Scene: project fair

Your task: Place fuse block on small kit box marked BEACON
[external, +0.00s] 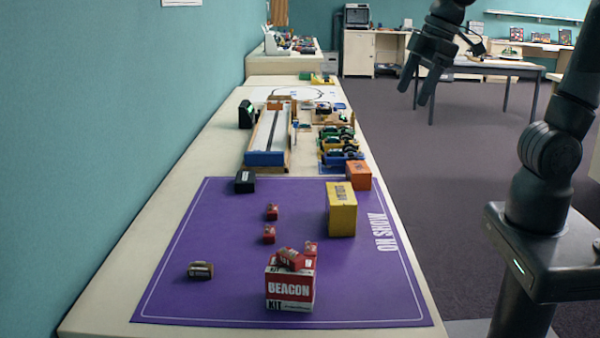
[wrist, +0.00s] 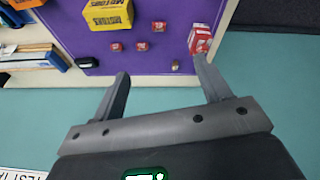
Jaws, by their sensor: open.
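The small kit box marked BEACON (external: 290,290), red and white, stands near the front of the purple mat; it also shows in the wrist view (wrist: 199,42). A red block (external: 290,258) lies askew on its top. Another red block (external: 310,250) appears just behind the box. Two more red blocks (external: 269,234) (external: 271,211) lie farther back on the mat. The small labels are unreadable, so I cannot tell which is the fuse block. My gripper (external: 415,93) is open and empty, raised well away from them; its fingers show in the wrist view (wrist: 160,68).
A yellow box (external: 342,212) and an orange box (external: 358,176) stand at the right of the purple mat (external: 225,305). A black box (external: 244,182) is at its far left edge. A track and toy cars fill the table beyond. The mat's front left is clear.

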